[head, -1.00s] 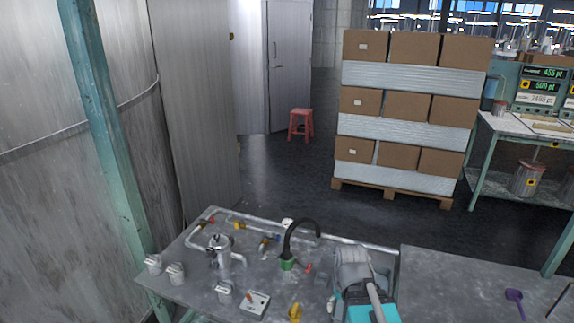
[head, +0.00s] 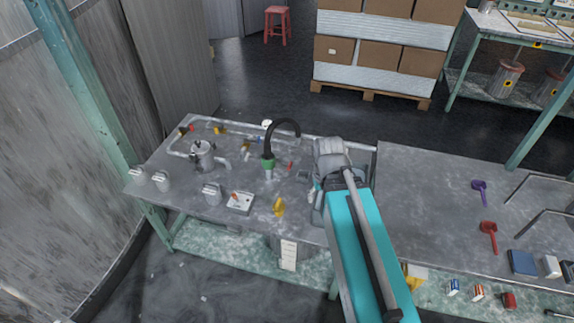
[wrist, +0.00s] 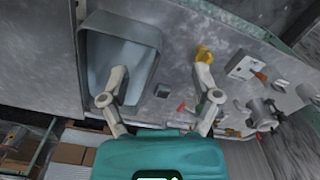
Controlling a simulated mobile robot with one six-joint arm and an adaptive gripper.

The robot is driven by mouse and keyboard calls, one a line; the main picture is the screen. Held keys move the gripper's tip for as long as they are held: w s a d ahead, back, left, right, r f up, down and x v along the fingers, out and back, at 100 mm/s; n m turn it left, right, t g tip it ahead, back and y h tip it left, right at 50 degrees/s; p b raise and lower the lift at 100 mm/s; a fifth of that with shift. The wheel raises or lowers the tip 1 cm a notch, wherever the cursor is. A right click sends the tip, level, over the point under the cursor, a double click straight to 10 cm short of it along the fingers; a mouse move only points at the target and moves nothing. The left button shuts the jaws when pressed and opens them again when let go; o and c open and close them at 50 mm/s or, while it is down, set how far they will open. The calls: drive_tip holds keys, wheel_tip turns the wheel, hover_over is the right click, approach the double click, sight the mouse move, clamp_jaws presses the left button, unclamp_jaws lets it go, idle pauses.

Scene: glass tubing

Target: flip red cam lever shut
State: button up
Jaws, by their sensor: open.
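A small red lever (head: 290,166) stands just right of the green coupling (head: 268,162) at the foot of a black curved hose (head: 282,123). In the wrist view a red piece (wrist: 181,107), probably this lever, shows beyond and between my fingers, left of the right finger. Whether it is raised or folded is too small to tell. My gripper (wrist: 160,78) is open and empty, its fingers spread above the bench. The left finger overlaps the sink and the right one partly covers the green coupling. In the head view my arm hides the fingers.
A sink (wrist: 140,32) lies under my gripper. The right bench (head: 425,205) has purple and red scoops.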

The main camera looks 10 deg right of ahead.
drive_tip(key=shift+w+f, duration=0.1)
drive_tip(key=shift+w, duration=0.1)
drive_tip(key=c, duration=0.4)
drive_tip(key=w, duration=0.1)
drive_tip(key=w+f+b, duration=0.1)
drive_tip(key=w, duration=0.1)
drive_tip(key=shift+w+y, duration=0.25)
drive_tip(key=shift+y, duration=0.15)
clamp_jaws()
drive_tip(key=w+d+f+m+t+y+b, duration=0.1)
drive_tip(key=w+m+y+b, duration=0.1)
drive_tip(key=w, duration=1)
drive_tip(key=w+d+f+m+t+y+b, duration=0.1)
drive_tip(key=w+f+m+y+b, duration=0.1)
drive_tip(key=w, duration=1.1)
drive_tip(key=shift+d+f+y+b, duration=0.25)
drive_tip(key=shift+y+b, duration=0.25)
drive_tip(key=shift+b, duration=0.6)
